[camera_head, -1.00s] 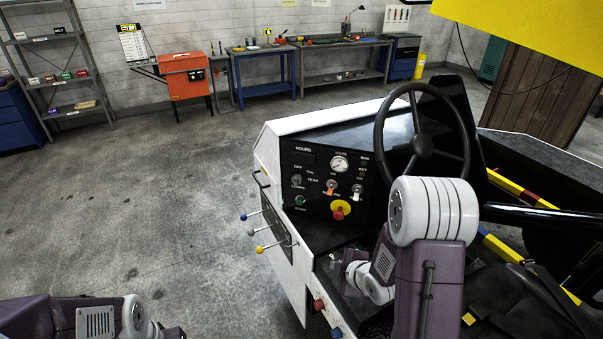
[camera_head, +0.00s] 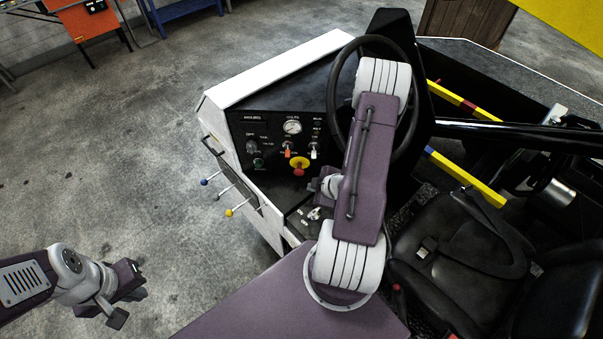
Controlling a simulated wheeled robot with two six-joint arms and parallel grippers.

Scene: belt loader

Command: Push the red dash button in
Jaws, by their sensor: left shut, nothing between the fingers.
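The red dash button (camera_head: 299,171) sits on a round yellow base on the black dash panel (camera_head: 270,135), below the gauge and the orange and white switches. My left gripper (camera_head: 122,300) is at the lower left, over the concrete floor, shut and empty. It is well apart from the dash, to the left of and below the button. My right arm bends in front of the steering wheel. The right wrist and gripper (camera_head: 316,186) are partly hidden behind the arm, just below and right of the button. Its fingers are too small to make out.
The steering wheel (camera_head: 335,105) stands right of the panel, partly behind my right arm. Levers with blue and yellow knobs (camera_head: 229,212) stick out from the loader's white side. A black seat (camera_head: 460,250) is at the right. The floor left of the loader is clear.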

